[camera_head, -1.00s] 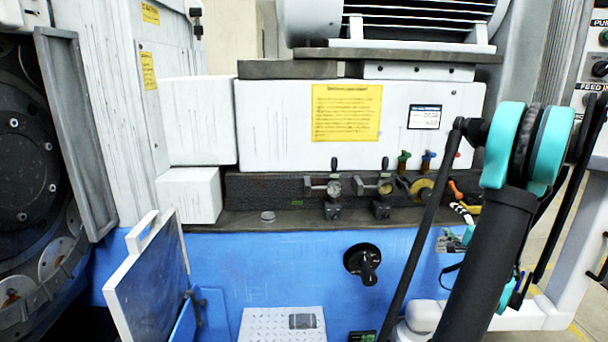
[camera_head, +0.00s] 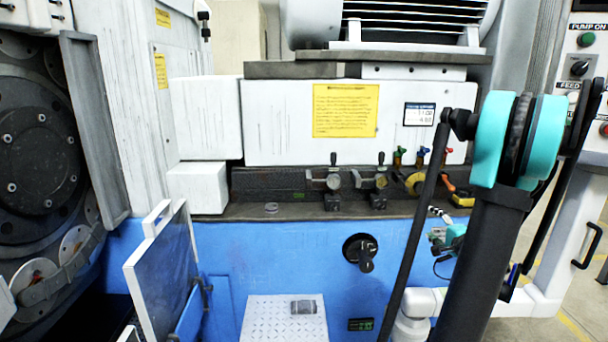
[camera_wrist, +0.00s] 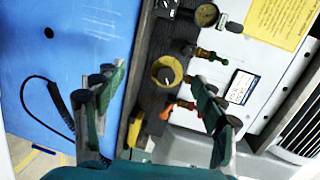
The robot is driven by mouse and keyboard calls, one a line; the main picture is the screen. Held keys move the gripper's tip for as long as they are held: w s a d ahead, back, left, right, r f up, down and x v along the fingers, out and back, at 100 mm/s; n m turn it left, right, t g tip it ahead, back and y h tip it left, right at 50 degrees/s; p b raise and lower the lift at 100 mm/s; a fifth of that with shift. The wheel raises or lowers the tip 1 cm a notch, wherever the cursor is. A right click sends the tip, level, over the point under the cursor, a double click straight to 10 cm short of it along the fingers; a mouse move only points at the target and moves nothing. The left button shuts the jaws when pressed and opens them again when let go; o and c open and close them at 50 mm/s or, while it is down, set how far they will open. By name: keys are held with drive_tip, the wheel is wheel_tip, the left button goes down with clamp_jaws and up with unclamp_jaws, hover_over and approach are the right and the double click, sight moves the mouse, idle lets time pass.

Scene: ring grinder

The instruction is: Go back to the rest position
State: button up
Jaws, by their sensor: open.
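My arm, with a teal joint and black links, stands on the right of the head view. My gripper shows in the wrist view (camera_wrist: 153,85) with its two dark green fingers wide apart and nothing between them. Behind the fingers in that view are a yellow round fitting (camera_wrist: 167,75), an orange lever and a yellow part on the machine's dark ledge. In the head view only a small teal part of the gripper shows beside the arm link, and its fingers are not clear.
The blue machine base (camera_head: 300,250) fills the front. A tilted framed panel (camera_head: 165,275) and a large dark disc (camera_head: 38,160) are at left. A white perforated plate (camera_head: 265,320) holds a small grey piece (camera_head: 303,307). A control panel (camera_head: 590,70) stands at right; floor shows below it.

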drive_tip(key=s+a+f+n+g+y, duration=0.1)
drive_tip(key=s+a+f+n+g, duration=0.15)
drive_tip(key=a, duration=0.35)
drive_tip(key=s+a+f+n+g, duration=0.1)
drive_tip(key=s+a+n+g, duration=0.15)
drive_tip(key=a, duration=0.45)
drive_tip(key=s+a+f+n+g+y, duration=0.1)
drive_tip(key=s+a+f+n, duration=0.15)
drive_tip(key=a, duration=0.35)
drive_tip(key=s+a+f+n+g+h, duration=0.2)
drive_tip(key=s+f+n+g, duration=0.1)
drive_tip(key=s, duration=0.6)
drive_tip(key=s+a+f+n+g+h, duration=0.2)
drive_tip(key=s+f+n+g, duration=0.1)
drive_tip(key=s, duration=0.7)
drive_tip(key=shift+a+f+n+h, duration=0.25)
drive_tip(key=shift+f+n, duration=0.35)
drive_tip(key=shift+n, duration=0.55)
